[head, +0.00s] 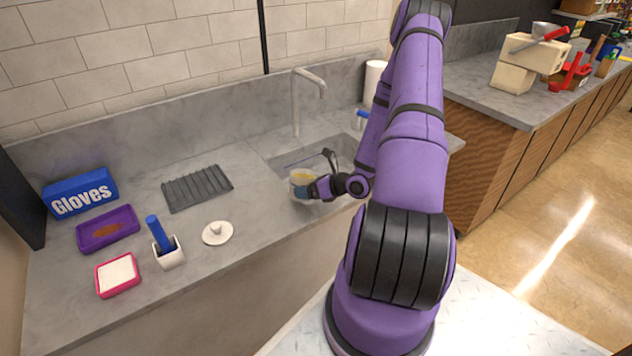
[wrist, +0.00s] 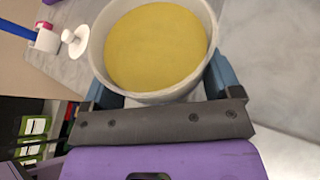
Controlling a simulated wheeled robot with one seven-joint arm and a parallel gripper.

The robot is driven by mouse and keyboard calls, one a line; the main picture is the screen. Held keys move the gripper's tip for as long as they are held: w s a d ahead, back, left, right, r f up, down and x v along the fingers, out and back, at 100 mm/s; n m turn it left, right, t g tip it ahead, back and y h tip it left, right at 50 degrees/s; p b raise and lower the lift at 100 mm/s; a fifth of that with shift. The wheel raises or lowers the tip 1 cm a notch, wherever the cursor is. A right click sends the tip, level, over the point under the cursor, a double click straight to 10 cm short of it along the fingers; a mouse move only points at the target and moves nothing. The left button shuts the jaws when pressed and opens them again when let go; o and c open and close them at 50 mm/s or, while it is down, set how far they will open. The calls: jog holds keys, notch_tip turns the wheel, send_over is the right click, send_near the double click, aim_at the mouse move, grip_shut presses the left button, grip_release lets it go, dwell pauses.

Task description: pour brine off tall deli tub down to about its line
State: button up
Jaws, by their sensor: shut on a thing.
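The deli tub (head: 301,180) is a pale, round tub held over the sink (head: 340,160). In the wrist view the tub (wrist: 95,50) is seen from above, with yellow brine (wrist: 156,46) spread across nearly its whole opening. My gripper (head: 312,189) is shut on the tub, and its blue fingers sit on either side of the wall in the wrist view (wrist: 158,88). The head view shows the tub small, so its exact tilt is hard to tell. Its fill line is not visible.
A tall faucet (head: 297,105) rises behind the sink. A white lid with a knob (head: 217,233), a white holder with a blue handle (head: 167,250), a grey ribbed mat (head: 197,188), a purple tray (head: 108,229), a pink-rimmed tray (head: 117,275) and a gloves box (head: 80,194) lie left.

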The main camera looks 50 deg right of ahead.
jog(key=shift+d+r, duration=0.1)
jog(key=shift+d, duration=0.05)
dwell(0.3)
jog(key=shift+w+d+f+m+y, duration=0.3)
jog(key=shift+d+m+y, duration=0.25)
jog(key=shift+m, duration=0.15)
dwell(1.5)
jog(key=shift+d+r, duration=0.1)
jog(key=shift+d, duration=0.05)
dwell(0.4)
jog(key=shift+a, duration=0.2)
jog(key=shift+s+a+r+n+h, duration=0.25)
jog(key=shift+a+n+h, duration=0.1)
jog(key=shift+a+n, duration=0.2)
jog(key=shift+s+a+f+n+h, duration=0.2)
jog(key=shift+a+f+n+h, duration=0.3)
jog(key=shift+a+n, duration=0.15)
jog(key=shift+s+a+r+n+t+h, duration=0.25)
jog(key=shift+a+n+t+h, duration=0.2)
jog(key=shift+n, duration=0.25)
